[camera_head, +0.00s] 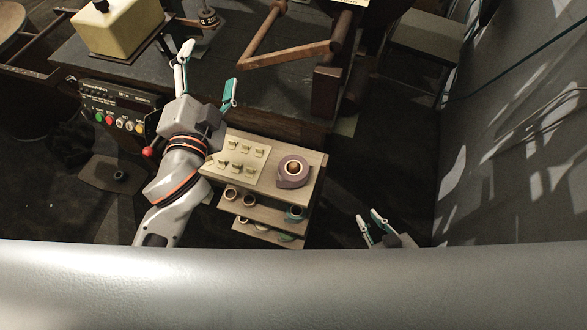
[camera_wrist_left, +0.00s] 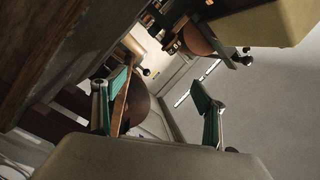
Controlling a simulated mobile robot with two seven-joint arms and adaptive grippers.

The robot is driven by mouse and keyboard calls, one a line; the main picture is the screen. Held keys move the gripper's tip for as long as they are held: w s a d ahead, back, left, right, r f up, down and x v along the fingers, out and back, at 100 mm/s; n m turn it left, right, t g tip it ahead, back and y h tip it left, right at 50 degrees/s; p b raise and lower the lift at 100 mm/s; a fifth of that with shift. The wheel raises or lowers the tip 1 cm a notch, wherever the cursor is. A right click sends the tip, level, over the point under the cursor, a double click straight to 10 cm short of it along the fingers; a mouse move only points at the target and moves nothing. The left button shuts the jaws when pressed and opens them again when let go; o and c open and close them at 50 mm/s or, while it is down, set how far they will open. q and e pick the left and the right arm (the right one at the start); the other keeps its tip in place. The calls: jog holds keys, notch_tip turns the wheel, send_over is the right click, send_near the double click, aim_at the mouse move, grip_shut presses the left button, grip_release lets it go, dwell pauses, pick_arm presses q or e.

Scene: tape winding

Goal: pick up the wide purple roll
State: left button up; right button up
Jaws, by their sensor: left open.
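My left gripper (camera_head: 208,68) is open and empty, up and to the left of the roll, over the dark workbench edge. Its two teal-padded fingers also show apart in the left wrist view (camera_wrist_left: 160,95), with nothing between them; the roll is not seen there. My right gripper (camera_head: 370,218) is at the lower right, apart from the stand, with its fingers spread and nothing visible between them.
The stand's top (camera_head: 310,165) also carries a board (camera_head: 237,168) with several small pale pieces. Lower tiers hold other rolls, including a teal one (camera_head: 294,213). My left forearm passes close to the stand's left side. A dark workbench (camera_head: 115,60) stands behind; floor is clear at right.

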pick_arm(q)
jog(key=s+d+r+m+t+h, duration=0.2)
jog(key=d+r+m+h, duration=0.8)
jog(key=d+r, duration=0.55)
jog(key=s+d+r+m+g+h, duration=0.4)
jog(key=s+d+m+g+h, duration=0.45)
jog(key=d+m+h, duration=0.3)
jog(key=s+d+f+m+g+y, duration=0.3)
jog(key=s+d+f+m+g, duration=0.5)
jog(key=s+d+m+g, duration=0.6)
jog(key=m+t+y, duration=0.2)
jog(key=m+y, duration=0.4)
jog(key=y, duration=1.3)
send_over(294, 166)
notch_tip(294, 166, down, 26)
jog(key=shift+s+d+f+n+y, duration=0.1)
jog(key=shift+d+f+n+y, duration=0.05)
jog(key=shift+f, duration=0.35)
jog(key=shift+s+d+f+n+y, duration=0.1)
jog(key=shift+f, duration=0.4)
jog(key=shift+w+a+f, duration=0.1)
jog(key=shift+a+f, duration=0.05)
jog(key=shift+f, duration=1.35)
jog(key=shift+w+a+f, duration=0.1)
jog(key=shift+a+f, duration=0.05)
jog(key=shift+f, duration=1.35)
